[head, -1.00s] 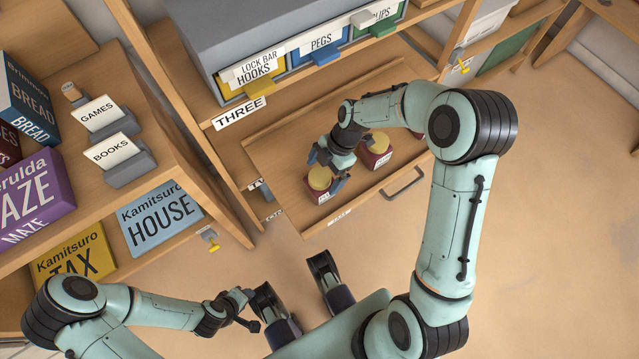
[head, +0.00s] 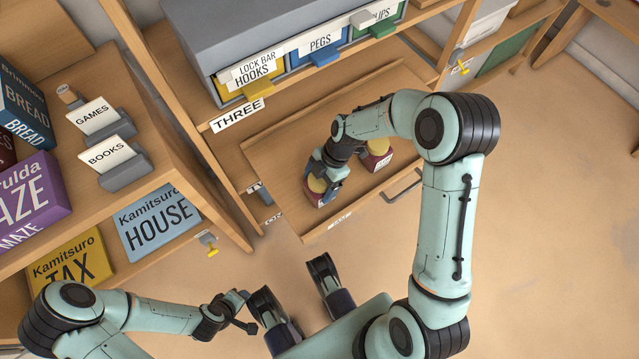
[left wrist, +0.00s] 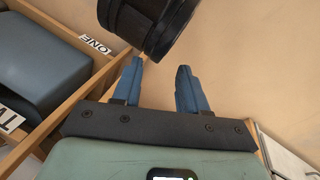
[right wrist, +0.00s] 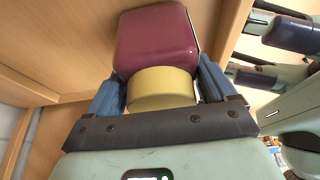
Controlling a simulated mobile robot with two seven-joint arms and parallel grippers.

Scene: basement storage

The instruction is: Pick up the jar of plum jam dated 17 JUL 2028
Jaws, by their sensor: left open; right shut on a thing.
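My right gripper (head: 322,182) is shut on a dark red jar (head: 313,197) with a tan lid, at the front left of a pulled-out wooden drawer. In the right wrist view the fingers (right wrist: 162,88) sit on both sides of the jar's lid (right wrist: 160,90), and the plum-red body (right wrist: 157,42) is beyond it. No date on this jar is readable. My left gripper (left wrist: 158,78) is open and empty, away from the drawer.
The drawer (head: 283,150) has a front handle and lies below the shelf labelled THREE (head: 237,115). A grey cabinet with labelled bins (head: 323,50) is above it. Shelves with boxes (head: 155,222) stand at left. The floor (head: 540,220) at right is clear.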

